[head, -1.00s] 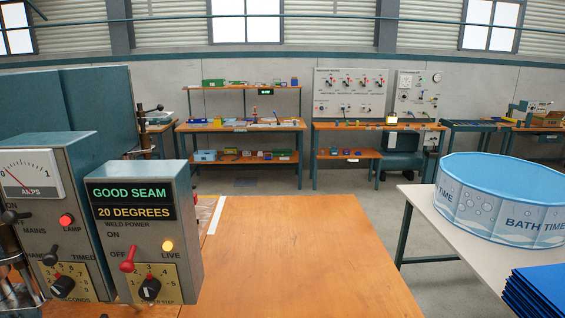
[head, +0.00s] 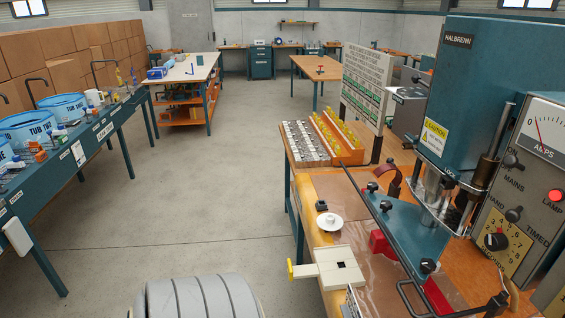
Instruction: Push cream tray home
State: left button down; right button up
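The cream tray (head: 343,266) is a pale square piece with a dark square hole. It lies at the near left part of the wooden welding bench (head: 328,187), left of the press. A cream arm with a yellow handle (head: 290,268) sticks out from its left side, past the bench edge. The blue welding press (head: 455,110) stands at the right, with a flat blue plate (head: 405,235) and a red part (head: 381,243) right of the tray. Neither gripper can be made out in the head view.
A white round disc (head: 329,222) and a small black block (head: 321,205) lie behind the tray. Yellow-topped parts in a rack (head: 340,146) stand farther back. A long blue-green table (head: 75,150) with printed tubs is at the left. The floor between is clear.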

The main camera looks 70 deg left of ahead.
aim_at(337, 266)
jog(key=u, duration=1.7)
